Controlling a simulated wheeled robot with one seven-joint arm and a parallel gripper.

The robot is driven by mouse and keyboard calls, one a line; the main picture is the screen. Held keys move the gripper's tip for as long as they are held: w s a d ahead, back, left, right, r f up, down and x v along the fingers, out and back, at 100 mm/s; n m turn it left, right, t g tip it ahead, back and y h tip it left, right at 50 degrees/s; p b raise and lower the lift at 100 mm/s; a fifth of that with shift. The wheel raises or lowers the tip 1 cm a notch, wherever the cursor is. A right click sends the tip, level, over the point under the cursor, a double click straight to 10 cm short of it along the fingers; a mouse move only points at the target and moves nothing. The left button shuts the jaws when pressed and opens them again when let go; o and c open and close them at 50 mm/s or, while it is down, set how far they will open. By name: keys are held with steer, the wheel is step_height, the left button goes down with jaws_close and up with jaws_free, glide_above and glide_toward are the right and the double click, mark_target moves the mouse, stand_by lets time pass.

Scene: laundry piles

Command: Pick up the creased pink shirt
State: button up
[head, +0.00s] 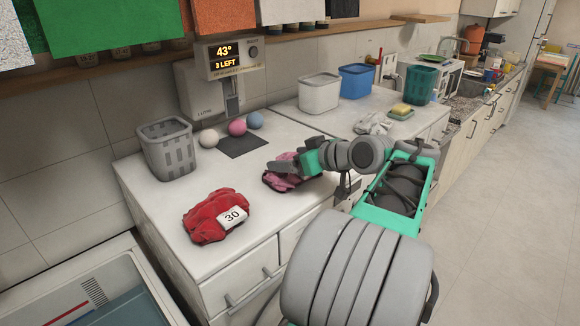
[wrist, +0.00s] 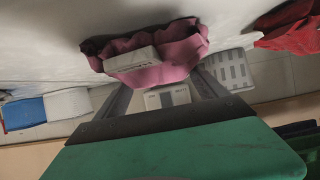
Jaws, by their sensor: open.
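The creased pink shirt (head: 277,182) lies bunched on the white counter, partly hidden behind my gripper in the head view. In the wrist view the pink shirt (wrist: 178,48) is just beyond the fingers, with a pale tag on it whose print I cannot read. My gripper (head: 283,167) is at the shirt, its fingers low over the cloth. In the wrist view my gripper (wrist: 163,85) has its two fingers apart, with the shirt in front of the gap. I cannot tell whether they touch it.
A red garment tagged 30 (head: 217,216) lies left on the counter. White (head: 319,93) and blue (head: 357,82) bins stand farther right.

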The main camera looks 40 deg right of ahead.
steer(key=shift+w+f, duration=0.2)
steer(key=shift+w, duration=0.2)
steer(key=shift+c, duration=0.4)
steer(key=c, duration=1.5)
